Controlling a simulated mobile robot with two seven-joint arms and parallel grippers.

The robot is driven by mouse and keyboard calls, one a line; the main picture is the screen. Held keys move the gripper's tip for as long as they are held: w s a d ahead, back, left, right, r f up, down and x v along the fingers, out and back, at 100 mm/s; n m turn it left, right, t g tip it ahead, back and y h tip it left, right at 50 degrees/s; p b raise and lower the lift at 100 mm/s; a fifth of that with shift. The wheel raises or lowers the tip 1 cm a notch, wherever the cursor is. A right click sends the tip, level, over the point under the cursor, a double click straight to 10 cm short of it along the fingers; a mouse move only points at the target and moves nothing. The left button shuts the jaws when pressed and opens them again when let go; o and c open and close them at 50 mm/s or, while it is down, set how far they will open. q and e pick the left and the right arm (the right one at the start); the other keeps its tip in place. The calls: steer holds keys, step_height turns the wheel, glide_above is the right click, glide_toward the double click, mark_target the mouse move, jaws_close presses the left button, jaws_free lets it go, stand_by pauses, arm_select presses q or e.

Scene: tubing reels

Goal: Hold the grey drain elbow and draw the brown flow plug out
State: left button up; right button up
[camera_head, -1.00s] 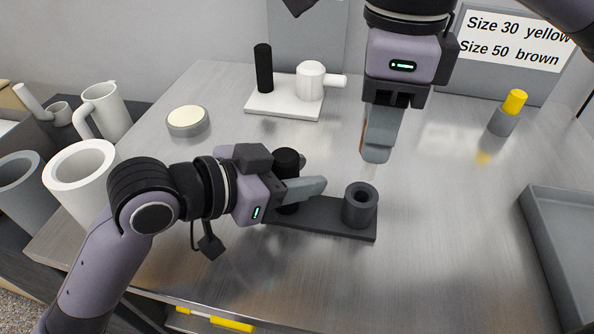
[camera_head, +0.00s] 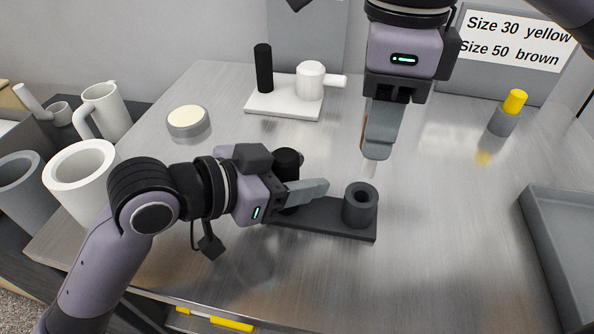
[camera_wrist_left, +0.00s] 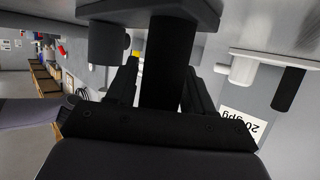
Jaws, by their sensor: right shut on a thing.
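The grey drain elbow (camera_head: 335,222) lies on the table as a dark base plate with a hollow round socket (camera_head: 360,205) at its right end and a black post (camera_head: 287,160) at its left. My left gripper (camera_head: 312,190) has its fingers on either side of the post; the left wrist view also shows the post (camera_wrist_left: 170,62) between them, but not whether they press on it. My right gripper (camera_head: 378,150) is shut, above and behind the socket, apart from it. A thin brown edge of the flow plug (camera_head: 363,132) shows beside its finger; the rest is hidden.
A white fixture (camera_head: 258,106) with a black post stands behind. A round cream-topped disc (camera_head: 188,118) is at left, a yellow plug in a grey holder (camera_head: 503,122) at right. A grey tray (camera_head: 540,230) is at the right edge. The front middle of the table is clear.

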arm_select(q)
steer(key=shift+o, duration=1)
step_height(320, 180, up, 9)
steer(key=p, duration=0.9)
steer(key=shift+f, duration=0.2)
arm_select(e)
step_height(320, 180, up, 10)
steer(key=shift+f, duration=0.2)
arm_select(q)
steer(key=shift+r+p, duration=0.9)
steer(key=shift+r, duration=1.85)
arm_select(e)
steer(key=shift+r, duration=0.6)
arm_select(q)
steer(key=shift+s, duration=0.1)
arm_select(e)
steer(key=shift+s, duration=0.1)
